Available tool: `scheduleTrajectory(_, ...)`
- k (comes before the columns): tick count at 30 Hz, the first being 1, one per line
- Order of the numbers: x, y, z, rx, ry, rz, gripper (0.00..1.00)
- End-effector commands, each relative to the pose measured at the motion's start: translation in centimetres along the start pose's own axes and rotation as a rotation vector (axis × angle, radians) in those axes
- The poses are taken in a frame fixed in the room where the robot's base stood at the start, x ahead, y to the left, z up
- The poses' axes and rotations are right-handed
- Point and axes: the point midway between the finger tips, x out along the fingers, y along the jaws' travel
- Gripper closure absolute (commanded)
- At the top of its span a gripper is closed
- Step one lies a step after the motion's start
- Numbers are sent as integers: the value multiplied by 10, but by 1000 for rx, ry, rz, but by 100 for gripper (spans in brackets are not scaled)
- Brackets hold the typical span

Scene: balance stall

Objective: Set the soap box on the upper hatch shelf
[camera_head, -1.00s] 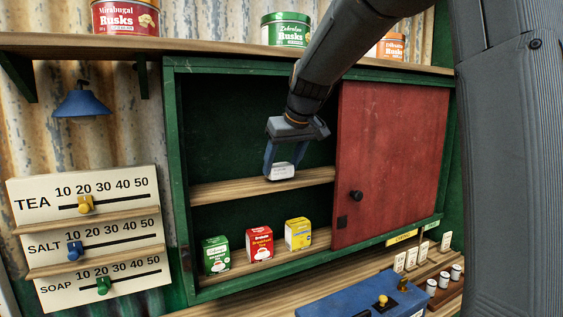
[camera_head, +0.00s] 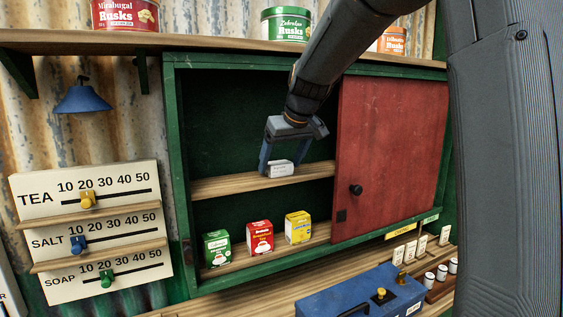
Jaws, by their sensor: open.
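The soap box (camera_head: 281,170), a small white box, rests on the upper hatch shelf (camera_head: 225,186), toward its right part near the red door. My gripper (camera_head: 284,165) is open, with its fingers down around the box at the shelf. The left finger shows beside the box; the right finger is further up and right. Whether either finger touches the box I cannot tell.
The red sliding door (camera_head: 392,155) covers the hatch's right side. Green (camera_head: 216,248), red (camera_head: 260,238) and yellow (camera_head: 298,228) boxes stand on the lower shelf. A blue case (camera_head: 350,292) stands below. The upper shelf's left part is free.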

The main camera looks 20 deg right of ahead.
Motion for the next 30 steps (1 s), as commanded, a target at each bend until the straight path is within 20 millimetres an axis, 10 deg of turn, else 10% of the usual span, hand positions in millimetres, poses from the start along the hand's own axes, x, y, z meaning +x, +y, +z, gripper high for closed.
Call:
scheduleTrajectory(21,-111,1,-2,0,3,1,24)
scheduleTrajectory(30,-122,0,-1,0,0,0,24)
